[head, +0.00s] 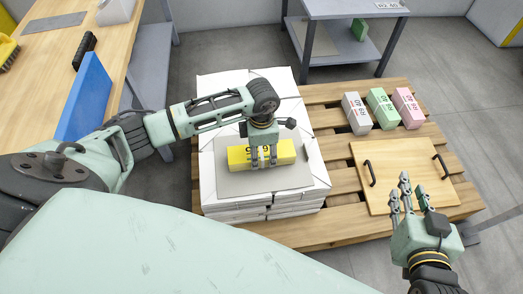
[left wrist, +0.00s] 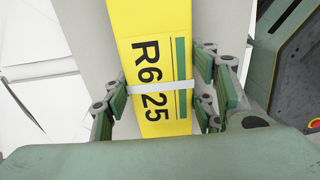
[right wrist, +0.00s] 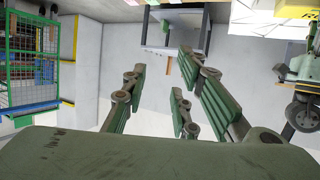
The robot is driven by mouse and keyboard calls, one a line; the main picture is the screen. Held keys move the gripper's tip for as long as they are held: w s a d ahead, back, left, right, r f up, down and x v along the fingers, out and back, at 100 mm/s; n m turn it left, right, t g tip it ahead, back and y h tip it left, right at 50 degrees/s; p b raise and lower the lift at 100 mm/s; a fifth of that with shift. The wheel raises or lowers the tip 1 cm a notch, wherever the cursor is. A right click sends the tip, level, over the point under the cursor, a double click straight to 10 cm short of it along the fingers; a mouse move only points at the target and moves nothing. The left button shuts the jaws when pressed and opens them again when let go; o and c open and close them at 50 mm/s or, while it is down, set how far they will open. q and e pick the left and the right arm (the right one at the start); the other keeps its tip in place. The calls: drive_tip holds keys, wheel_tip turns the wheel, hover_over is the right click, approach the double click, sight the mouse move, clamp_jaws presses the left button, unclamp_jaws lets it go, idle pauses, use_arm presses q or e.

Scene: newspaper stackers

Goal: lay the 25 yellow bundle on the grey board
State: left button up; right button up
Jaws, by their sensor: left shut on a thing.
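The yellow bundle (head: 240,159), marked R6 25 with a white band, lies over the grey board (head: 235,184) on top of the white newspaper stack (head: 208,150). The bundle also shows in the left wrist view (left wrist: 150,60), with the grey board beneath it (left wrist: 95,40). My left gripper (head: 263,160) comes down from above and is shut across the bundle near its white band, fingers on both sides. Whether the bundle touches the board is hard to tell; it looks on or very close to it. My right gripper (head: 405,195) is open and empty, right of the stack; its fingers show apart (right wrist: 160,90).
The stack stands on a wooden pallet (head: 335,205). White, green and pink bundles (head: 382,108) lie at the pallet's back right. A wooden board with two black handles (head: 400,160) lies in front of them. A wooden table with a blue panel (head: 85,100) is at left.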

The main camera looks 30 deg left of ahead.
drive_tip(key=shift+w+a+r, duration=0.1)
drive_tip(key=shift+r, duration=0.15)
use_arm(q)
drive_tip(key=shift+f, duration=0.25)
use_arm(e)
drive_tip(key=shift+w+a+r+t, duration=0.2)
drive_tip(key=shift+r+t, duration=0.2)
drive_tip(key=shift+r, duration=0.15)
use_arm(q)
drive_tip(key=o, duration=1.9)
drive_tip(key=shift+c, duration=0.2)
use_arm(e)
drive_tip(key=shift+r, duration=0.1)
use_arm(q)
drive_tip(key=shift+f, duration=0.1)
wheel_tip(320, 180, up, 12)
